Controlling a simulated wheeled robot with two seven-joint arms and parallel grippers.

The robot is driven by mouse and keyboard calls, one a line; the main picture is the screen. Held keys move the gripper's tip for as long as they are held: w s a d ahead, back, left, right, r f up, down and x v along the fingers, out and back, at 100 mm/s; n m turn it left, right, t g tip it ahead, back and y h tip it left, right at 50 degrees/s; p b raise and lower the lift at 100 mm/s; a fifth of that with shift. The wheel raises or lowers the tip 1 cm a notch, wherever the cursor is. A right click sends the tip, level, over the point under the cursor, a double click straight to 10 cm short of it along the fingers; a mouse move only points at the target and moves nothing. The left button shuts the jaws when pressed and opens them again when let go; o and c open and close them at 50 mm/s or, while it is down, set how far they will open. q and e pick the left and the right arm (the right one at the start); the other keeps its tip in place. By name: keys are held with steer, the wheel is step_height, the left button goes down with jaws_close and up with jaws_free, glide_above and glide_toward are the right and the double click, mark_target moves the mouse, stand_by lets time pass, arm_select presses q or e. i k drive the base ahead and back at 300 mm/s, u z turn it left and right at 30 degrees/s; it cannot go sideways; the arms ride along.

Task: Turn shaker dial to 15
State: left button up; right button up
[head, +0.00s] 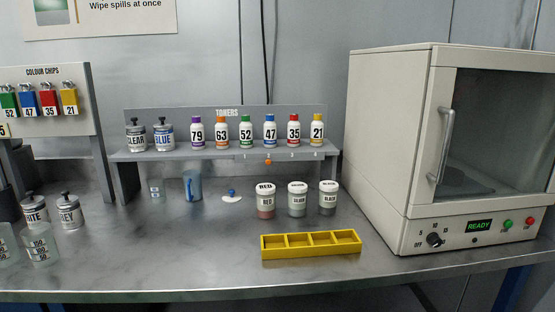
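The shaker (395,150) is a large cream cabinet at the right, with a dark glass door that is closed and a vertical handle (444,145). Its black dial (435,240) is on the lower front panel, at the left, with small marks around it that run from OFF at the lower left over the top. The dial's pointer is too small to read surely. A display (479,226) right of the dial reads READY in green. Neither of my grippers is in view, and nothing touches the dial.
A green button (508,224) and a red button (529,221) sit right of the display. A yellow tray (311,244) and three labelled jars (298,200) stand left of the shaker. A toner shelf (230,153) is behind. The bench front before the dial is clear.

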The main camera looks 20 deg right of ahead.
mark_target(432, 238)
steer(key=z, duration=0.95)
steer(key=i, duration=0.2)
steer(key=z, duration=0.65)
